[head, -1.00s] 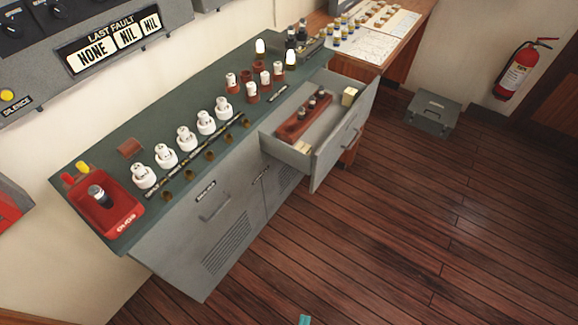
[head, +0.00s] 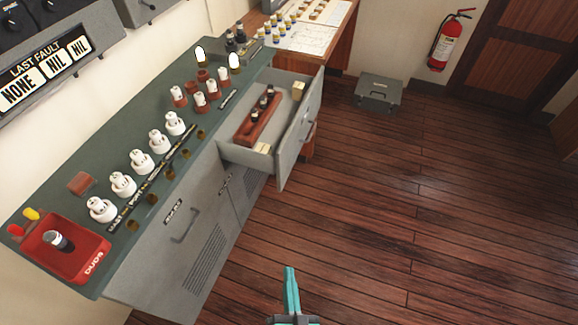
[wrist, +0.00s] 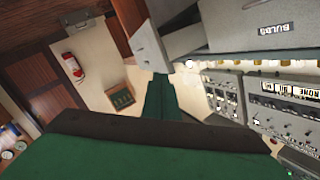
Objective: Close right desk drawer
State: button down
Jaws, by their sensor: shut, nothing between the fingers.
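The right desk drawer (head: 262,158) is pulled out of the grey desk (head: 190,225) at its far right end. Its front panel (head: 300,130) with a handle faces right. A brown rack (head: 258,116) with several dark-topped items and two small pale blocks lie inside it. My gripper (head: 290,270) is at the bottom centre of the head view, over the floor, apart from and nearer than the drawer. Its teal fingers are together and empty.
The desk top holds several white fittings and a red tray (head: 62,250). A wooden chart table (head: 310,35) stands beyond the drawer. A grey case (head: 379,93) sits on the floor, and a fire extinguisher (head: 450,40) hangs behind. The wooden floor right of the desk is clear.

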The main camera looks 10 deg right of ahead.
jog(key=w+d+m+h, duration=0.1)
jog(key=w+d+m, duration=0.2)
jog(key=w, duration=1)
jog(key=w+d+f+m+h, duration=0.1)
jog(key=w+d+m, duration=0.2)
jog(key=w, duration=1)
jog(key=w+d+f+m+h, duration=0.1)
jog(key=w+d+m, duration=0.3)
jog(key=w+m, duration=0.4)
jog(key=w, duration=0.5)
jog(key=shift+h, duration=0.4)
jog(key=shift+f, duration=0.1)
